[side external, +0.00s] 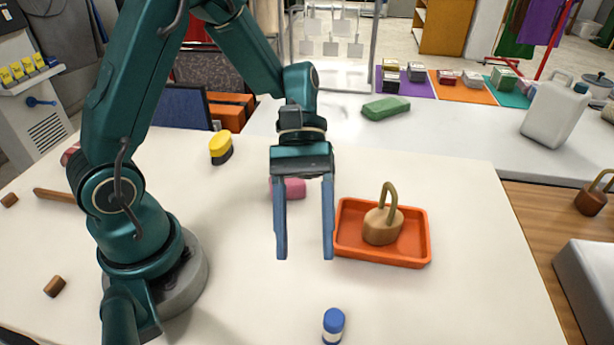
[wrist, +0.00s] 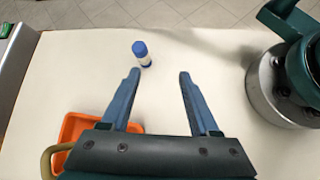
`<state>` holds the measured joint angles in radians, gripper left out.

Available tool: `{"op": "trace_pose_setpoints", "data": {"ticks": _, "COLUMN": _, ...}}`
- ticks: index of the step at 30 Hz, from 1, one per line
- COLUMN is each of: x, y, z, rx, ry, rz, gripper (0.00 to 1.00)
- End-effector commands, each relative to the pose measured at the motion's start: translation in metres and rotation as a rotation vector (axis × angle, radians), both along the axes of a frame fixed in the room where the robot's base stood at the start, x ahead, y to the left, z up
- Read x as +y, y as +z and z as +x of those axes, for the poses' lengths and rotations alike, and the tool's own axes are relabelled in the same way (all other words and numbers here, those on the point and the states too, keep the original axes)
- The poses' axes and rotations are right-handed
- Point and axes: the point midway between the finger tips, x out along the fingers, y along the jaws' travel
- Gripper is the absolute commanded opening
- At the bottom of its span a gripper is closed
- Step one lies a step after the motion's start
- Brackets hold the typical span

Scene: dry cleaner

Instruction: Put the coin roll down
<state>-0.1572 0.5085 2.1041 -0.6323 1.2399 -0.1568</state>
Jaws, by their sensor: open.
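My gripper (side external: 305,257) points down above the white table, open and empty, with clear space between its blue fingers. A short cylinder with a blue top and white lower part, seemingly the coin roll (side external: 334,325), stands on the table near its front edge, apart from my gripper. In the wrist view the coin roll (wrist: 141,53) is just beyond the tip of the left finger, outside the gap of my gripper (wrist: 159,72). It looks upright, and nothing holds it.
An orange tray (side external: 350,250) holding a brown padlock-shaped object (side external: 381,226) stands right of my gripper. A pink block (side external: 292,188) lies behind the fingers. A yellow and black object (side external: 220,148) is farther back left. The table's front middle is mostly clear.

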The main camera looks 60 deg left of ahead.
Motion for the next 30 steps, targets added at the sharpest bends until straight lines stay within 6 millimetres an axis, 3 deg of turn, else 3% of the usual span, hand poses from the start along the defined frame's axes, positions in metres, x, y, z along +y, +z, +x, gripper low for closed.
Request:
{"op": "trace_pose_setpoints", "data": {"ticks": 18, "x": 0.067, "y": 0.064, "z": -0.027, "rx": -0.934, "ry": -0.488, "rz": 0.535, "gripper": 0.62}}
{"op": "trace_pose_setpoints", "data": {"ticks": 24, "x": 0.081, "y": 0.077, "z": -0.028, "rx": -1.112, "ry": -0.562, "rz": 0.657, "gripper": 0.62}}
{"op": "trace_pose_setpoints", "data": {"ticks": 30, "x": 0.084, "y": 0.081, "z": -0.027, "rx": -1.158, "ry": -0.584, "rz": 0.691, "gripper": 0.62}}
